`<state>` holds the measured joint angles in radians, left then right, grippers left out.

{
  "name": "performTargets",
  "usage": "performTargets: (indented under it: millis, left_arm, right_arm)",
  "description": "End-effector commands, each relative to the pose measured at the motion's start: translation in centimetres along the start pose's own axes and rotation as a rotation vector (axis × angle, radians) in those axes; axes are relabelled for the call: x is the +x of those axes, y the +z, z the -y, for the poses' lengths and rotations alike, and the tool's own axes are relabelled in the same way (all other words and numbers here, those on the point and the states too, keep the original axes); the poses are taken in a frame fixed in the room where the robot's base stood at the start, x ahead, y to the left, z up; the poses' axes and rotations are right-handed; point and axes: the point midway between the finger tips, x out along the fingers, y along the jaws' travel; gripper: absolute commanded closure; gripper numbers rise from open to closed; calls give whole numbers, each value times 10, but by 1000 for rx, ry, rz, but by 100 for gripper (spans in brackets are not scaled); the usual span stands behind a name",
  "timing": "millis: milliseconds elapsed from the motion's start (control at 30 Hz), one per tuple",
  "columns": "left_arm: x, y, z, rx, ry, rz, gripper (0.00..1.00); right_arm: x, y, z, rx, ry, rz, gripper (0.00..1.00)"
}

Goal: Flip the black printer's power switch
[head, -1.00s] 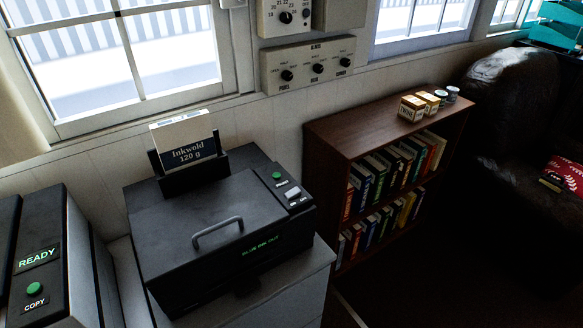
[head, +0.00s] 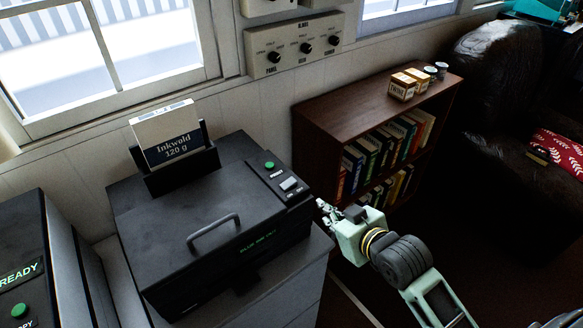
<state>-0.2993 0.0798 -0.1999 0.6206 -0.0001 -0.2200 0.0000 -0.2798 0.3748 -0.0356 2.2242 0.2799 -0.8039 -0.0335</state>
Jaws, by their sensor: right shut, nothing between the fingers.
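The black printer (head: 200,250) stands on a grey cabinet left of centre. Its control strip at the right side carries a green button (head: 269,166) and a pale rocker switch (head: 289,184); the label near them is too small to read. A dim green display shows on its front. My right gripper (head: 323,207) is just right of the printer's right edge, close to the switch but apart from it. Its fingers look closed and hold nothing. My left gripper is not in view.
A paper pack marked Inkwold 120 g (head: 168,136) stands in the printer's rear feeder. A grey handle (head: 214,232) rises from its lid. A copier with a READY display (head: 20,275) is at left. A bookshelf (head: 325,125) stands behind my right arm. A dial panel (head: 293,46) hangs on the wall.

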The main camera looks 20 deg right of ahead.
Motion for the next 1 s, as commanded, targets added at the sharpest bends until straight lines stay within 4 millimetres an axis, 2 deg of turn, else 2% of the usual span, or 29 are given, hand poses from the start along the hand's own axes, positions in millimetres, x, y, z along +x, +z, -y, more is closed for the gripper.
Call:
performTargets:
  millis: [33, 100, 200, 300, 433, 767, 867, 1000]
  left_arm:
    - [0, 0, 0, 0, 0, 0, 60]
    - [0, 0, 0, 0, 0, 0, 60]
    - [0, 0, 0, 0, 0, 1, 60]
    - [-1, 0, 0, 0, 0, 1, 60]
    - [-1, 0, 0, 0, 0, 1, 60]
    - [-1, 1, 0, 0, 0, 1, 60]
    - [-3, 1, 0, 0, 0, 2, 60]
    - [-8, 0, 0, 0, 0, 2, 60]
  right_arm:
    - [-15, -32, 2, -25, -10, -60, 100]
    - [-33, -64, 7, -50, -25, -123, 100]
    - [-55, -97, 14, -79, -43, -192, 100]
    - [-70, -115, 20, -98, -54, -234, 100]
    - [-77, -124, 23, -107, -61, -254, 100]
    - [-76, -125, 23, -106, -61, -254, 100]
    - [-70, -127, 23, -105, -60, -254, 100]
    - [-51, -134, 25, -104, -61, -256, 100]
